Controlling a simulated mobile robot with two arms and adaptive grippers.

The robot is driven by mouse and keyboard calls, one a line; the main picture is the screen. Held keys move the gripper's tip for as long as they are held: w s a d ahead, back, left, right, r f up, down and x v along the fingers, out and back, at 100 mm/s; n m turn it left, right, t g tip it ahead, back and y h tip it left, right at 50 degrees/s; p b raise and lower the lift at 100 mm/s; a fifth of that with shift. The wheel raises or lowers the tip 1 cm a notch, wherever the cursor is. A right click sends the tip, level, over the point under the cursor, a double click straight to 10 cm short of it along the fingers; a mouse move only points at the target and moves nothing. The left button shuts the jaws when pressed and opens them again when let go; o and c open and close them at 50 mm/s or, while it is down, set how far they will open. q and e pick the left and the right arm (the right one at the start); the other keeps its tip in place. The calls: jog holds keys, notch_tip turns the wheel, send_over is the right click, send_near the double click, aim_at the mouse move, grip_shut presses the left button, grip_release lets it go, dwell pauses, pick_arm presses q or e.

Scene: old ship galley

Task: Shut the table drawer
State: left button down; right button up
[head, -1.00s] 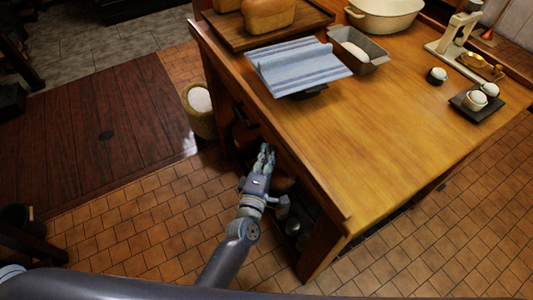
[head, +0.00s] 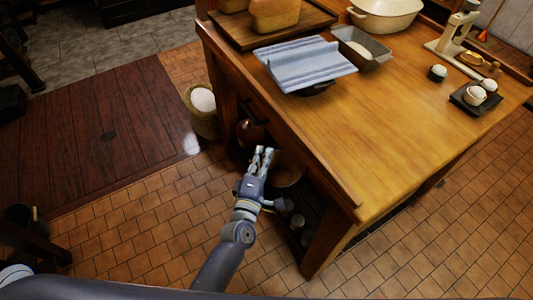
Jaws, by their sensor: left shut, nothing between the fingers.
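The wooden table (head: 420,125) stands at the centre right. Its drawer front (head: 272,126) is on the long left side, below the tabletop edge, with a dark handle (head: 254,114). The drawer looks about in line with the table side, but from this steep angle I cannot tell whether it is fully shut. My left gripper (head: 263,152) is shut and empty, beside the table's left side. It is nearer the camera than the handle and looks apart from it. My right gripper is not in view.
A basket with white contents (head: 203,100) stands on the floor by the far table leg. A reddish-brown pot (head: 249,134) and a bowl (head: 286,176) sit under the tabletop. A blue-striped cloth (head: 305,64) lies on top. Tiled floor left of the table is clear.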

pick_arm(q)
jog(key=s+a, duration=0.1)
jog(key=s, duration=0.8)
jog(key=s+a+f+m+g, duration=0.2)
jog(key=s+f+m+g, duration=0.15)
jog(key=f, duration=0.65)
jog(key=s+a+f+m+g, duration=0.15)
jog(key=s+f+m, duration=0.25)
jog(key=f, duration=0.6)
jog(key=s+a+f+m+g, duration=0.2)
jog(key=s+f+m+g, duration=0.15)
jog(key=f, duration=0.65)
jog(key=s+a+f+m+g+y, duration=0.1)
jog(key=s+a+f, duration=0.3)
jog(key=s, duration=0.4)
jog(key=s+a+f+m+g+y, duration=0.1)
jog(key=s+a+f+m+g, duration=0.2)
jog(key=s+f, duration=0.3)
jog(key=s+a+f+m+g+y, duration=0.1)
jog(key=s+a+f+m+g, duration=0.2)
jog(key=s, duration=0.8)
notch_tip(320, 180, down, 2)
jog(key=a+g+p, duration=0.1)
jog(key=a, duration=0.2)
jog(key=shift+s, duration=0.25)
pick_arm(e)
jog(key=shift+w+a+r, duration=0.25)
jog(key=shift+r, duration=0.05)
